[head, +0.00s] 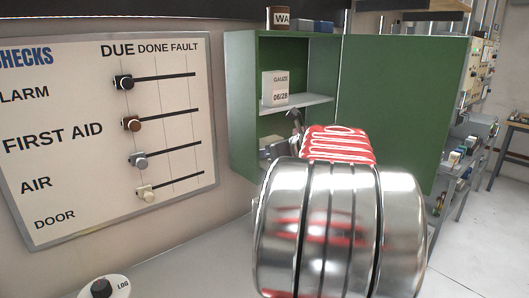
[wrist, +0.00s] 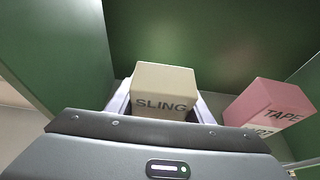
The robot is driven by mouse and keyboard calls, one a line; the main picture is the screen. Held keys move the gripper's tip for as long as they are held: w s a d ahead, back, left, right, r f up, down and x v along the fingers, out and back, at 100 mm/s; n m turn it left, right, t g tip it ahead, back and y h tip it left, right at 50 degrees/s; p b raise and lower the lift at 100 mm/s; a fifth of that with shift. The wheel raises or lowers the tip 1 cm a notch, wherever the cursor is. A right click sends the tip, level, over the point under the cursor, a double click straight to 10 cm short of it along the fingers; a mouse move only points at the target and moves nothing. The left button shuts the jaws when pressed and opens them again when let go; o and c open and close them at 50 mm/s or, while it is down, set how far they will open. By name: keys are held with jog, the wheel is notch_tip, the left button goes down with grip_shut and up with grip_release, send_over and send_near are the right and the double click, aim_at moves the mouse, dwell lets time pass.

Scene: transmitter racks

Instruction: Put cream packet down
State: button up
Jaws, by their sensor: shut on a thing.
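The cream packet (wrist: 165,80), a box marked SLING, sits between the pale fingers of my gripper (wrist: 160,98) in the wrist view. My gripper is shut on it, inside the green cabinet (head: 240,105). The cabinet's green walls are around it in the wrist view. In the head view my arm hides most of the gripper and the lower part of the cabinet. I cannot tell from these views whether the packet touches a surface beneath it.
A pink box marked TAPE (wrist: 268,103) stands right of the packet, with a small gap. A white GAUZE box (head: 275,88) stands on the cabinet's upper shelf (head: 312,104). The open green door (head: 405,100) is to the right. A checks board (head: 100,140) hangs at left.

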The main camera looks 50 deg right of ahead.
jog(key=shift+f, duration=0.1)
jog(key=o, duration=1)
jog(key=shift+o, duration=0.2)
jog(key=shift+s+r, duration=0.2)
jog(key=shift+r, duration=0.05)
jog(key=v, duration=1.1)
jog(key=shift+s, duration=0.35)
jog(key=shift+a, duration=0.1)
